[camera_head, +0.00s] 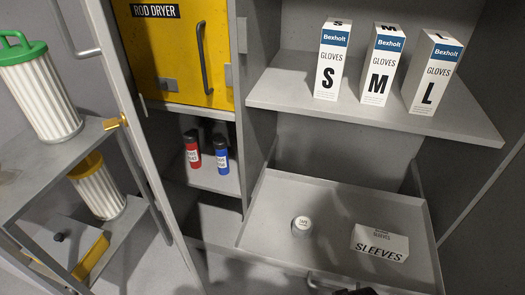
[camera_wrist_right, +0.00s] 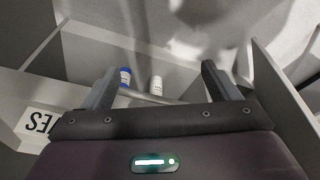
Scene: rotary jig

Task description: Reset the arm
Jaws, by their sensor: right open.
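My right gripper (camera_wrist_right: 160,68) is open in the right wrist view, its two dark fingers spread wide. A grey bar (camera_wrist_right: 150,97), which looks like the drawer handle, crosses between the fingers; I cannot tell whether they touch it. In the head view only a dark bit of the right gripper (camera_head: 358,291) shows at the bottom edge, by the drawer handle (camera_head: 325,283). The rest of the arm is hidden. My left gripper is not in view.
The open drawer (camera_head: 262,232) holds a small round container (camera_head: 301,227) and a sleeves box (camera_head: 380,243). Glove boxes S (camera_head: 329,62), M (camera_head: 382,65) and L (camera_head: 431,72) stand above. Red (camera_head: 192,150) and blue (camera_head: 221,155) bottles stand left, below the yellow rod dryer (camera_head: 170,55). Filter shelves (camera_head: 90,145) jut out left.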

